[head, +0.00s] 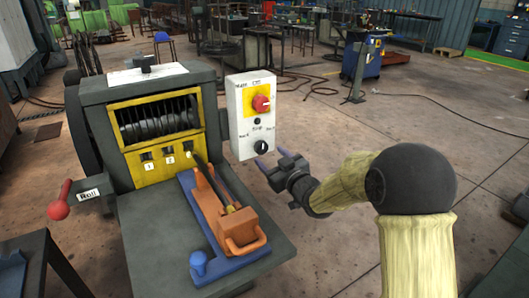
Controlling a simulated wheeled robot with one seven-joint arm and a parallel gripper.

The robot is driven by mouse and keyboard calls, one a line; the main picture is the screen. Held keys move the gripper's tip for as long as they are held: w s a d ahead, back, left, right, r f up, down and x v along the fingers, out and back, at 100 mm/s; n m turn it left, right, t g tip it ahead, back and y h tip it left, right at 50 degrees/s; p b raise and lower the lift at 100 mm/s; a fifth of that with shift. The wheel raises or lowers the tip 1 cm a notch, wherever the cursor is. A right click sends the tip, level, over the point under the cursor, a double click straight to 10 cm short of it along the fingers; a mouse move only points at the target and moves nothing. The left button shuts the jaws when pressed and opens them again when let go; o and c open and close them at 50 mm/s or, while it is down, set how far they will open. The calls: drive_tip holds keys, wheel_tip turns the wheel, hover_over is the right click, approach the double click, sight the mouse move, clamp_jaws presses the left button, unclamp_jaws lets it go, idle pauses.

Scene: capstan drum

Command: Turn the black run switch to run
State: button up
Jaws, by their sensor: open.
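The black run switch (261,147) is a round knob low on the white control box (238,138), at the right of the machine. Small lettering surrounds it, too small to read surely. A red knob (261,103) on a yellow plate sits higher on the same box. My gripper (271,158) is open and empty. Its fingertips are just below and right of the black switch in the picture. I cannot tell whether they touch the box.
The capstan machine (150,90) stands left of the box, with a yellow-framed drum. A red-balled lever (59,209) sticks out at left. An orange tool (225,205) lies in a blue holder (190,185) on the front shelf (150,262). Floor at right is open.

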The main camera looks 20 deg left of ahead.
sight(263, 150)
drive_tip(key=shift+x, duration=2.25)
drive_tip(key=c, duration=1)
